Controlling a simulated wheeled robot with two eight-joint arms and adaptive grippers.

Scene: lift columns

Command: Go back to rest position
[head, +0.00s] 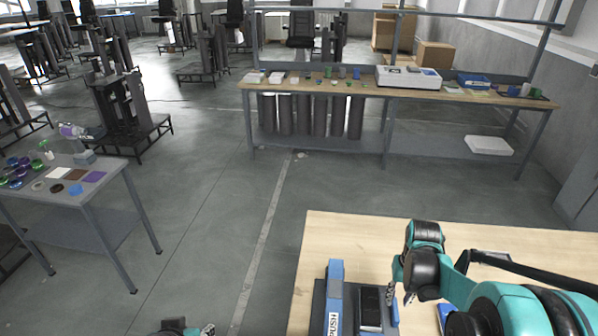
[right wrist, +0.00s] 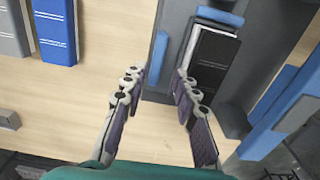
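My right arm comes in from the right over the wooden table. My right gripper (head: 398,290) points down above the table, beside a grey holder (head: 319,308). In the right wrist view my right gripper (right wrist: 159,80) has its two fingers spread apart with nothing between them. Part of my left arm, apparently its gripper end (head: 190,330), shows at the bottom edge of the head view; its fingers are too cut off to tell their state.
A workbench (head: 300,90) with a white machine (head: 408,77) stands farther back. A side table (head: 105,200) stands left; open floor lies between.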

